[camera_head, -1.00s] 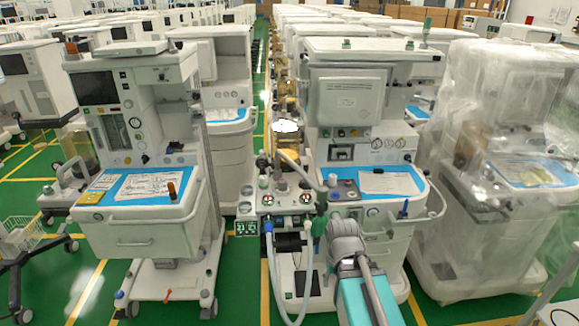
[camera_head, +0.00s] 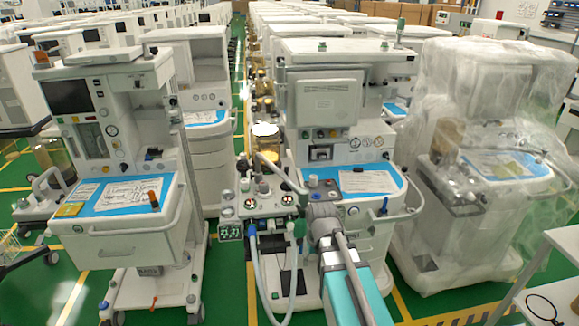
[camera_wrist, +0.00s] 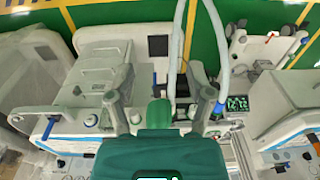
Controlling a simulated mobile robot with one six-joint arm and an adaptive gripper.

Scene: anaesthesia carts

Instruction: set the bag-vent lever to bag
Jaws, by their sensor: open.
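I cannot pick out the bag-vent lever with certainty among the small knobs and fittings there. My gripper (camera_wrist: 160,88) is open and empty in the wrist view, its two grey fingers spread on either side of a green piece. The pale hoses (camera_wrist: 175,45) run beyond it. In the head view my arm reaches up from the bottom toward the block's right side, and the fingertips are hard to make out.
A green digital display (camera_head: 230,232) sits left of the hoses; it also shows in the wrist view (camera_wrist: 237,103). Another cart (camera_head: 125,225) stands left, and a plastic-wrapped cart (camera_head: 480,160) stands right. A white table (camera_head: 540,290) is at lower right. Green floor separates the carts.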

